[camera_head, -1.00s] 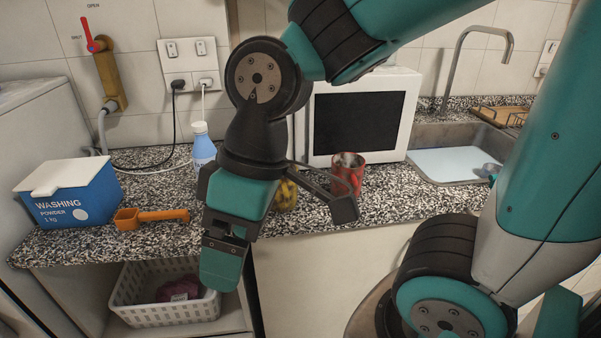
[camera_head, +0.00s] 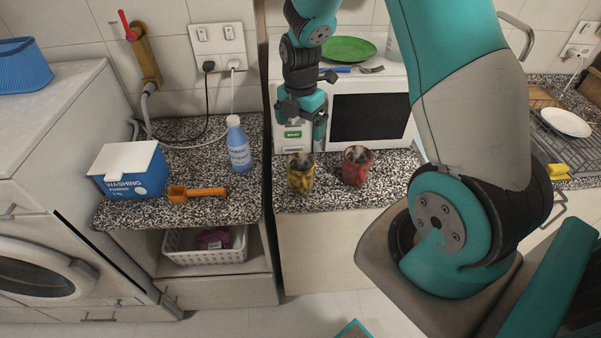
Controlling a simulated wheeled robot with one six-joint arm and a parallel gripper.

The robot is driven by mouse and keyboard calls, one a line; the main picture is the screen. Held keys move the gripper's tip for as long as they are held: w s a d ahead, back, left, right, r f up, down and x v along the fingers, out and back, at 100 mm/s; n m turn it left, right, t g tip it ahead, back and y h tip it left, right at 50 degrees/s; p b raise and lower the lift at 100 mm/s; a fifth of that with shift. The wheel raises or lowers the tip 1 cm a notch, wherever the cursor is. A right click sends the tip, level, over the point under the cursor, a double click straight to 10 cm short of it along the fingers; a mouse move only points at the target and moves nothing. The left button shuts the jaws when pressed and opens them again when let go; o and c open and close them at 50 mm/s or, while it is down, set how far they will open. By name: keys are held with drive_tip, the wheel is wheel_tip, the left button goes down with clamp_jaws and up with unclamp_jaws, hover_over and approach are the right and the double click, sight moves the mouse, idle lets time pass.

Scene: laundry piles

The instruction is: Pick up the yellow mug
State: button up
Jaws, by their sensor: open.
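The yellow mug (camera_head: 301,178) stands upright near the front edge of the speckled counter (camera_head: 345,197), left of the red mug (camera_head: 357,167). It looks worn, with dark and pale patches. My gripper (camera_head: 303,132) points down, open, above and seemingly behind the yellow mug in the picture, in front of the microwave's left side. It holds nothing and appears apart from the mug. The exact gap in depth cannot be told.
The microwave (camera_head: 365,120) stands behind the mugs, with a green plate (camera_head: 349,49) on top. A blue bottle (camera_head: 238,148), washing powder box (camera_head: 128,172) and orange scoop (camera_head: 196,193) are on the left counter. A narrow upright panel separates the two counters.

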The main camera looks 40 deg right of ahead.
drive_tip(key=b, duration=1.2)
approach(300, 169)
drive_tip(key=s+f, duration=0.1)
drive_tip(key=f, duration=0.1)
drive_tip(key=a+f, duration=0.1)
drive_tip(key=f, duration=0.1)
drive_tip(key=s+a+f, duration=0.1)
drive_tip(key=f, duration=0.2)
drive_tip(key=shift+s, duration=0.35)
drive_tip(key=shift+r, duration=0.1)
drive_tip(key=shift+c, duration=0.2)
drive_tip(key=c, duration=0.9)
drive_tip(key=shift+r, duration=0.15)
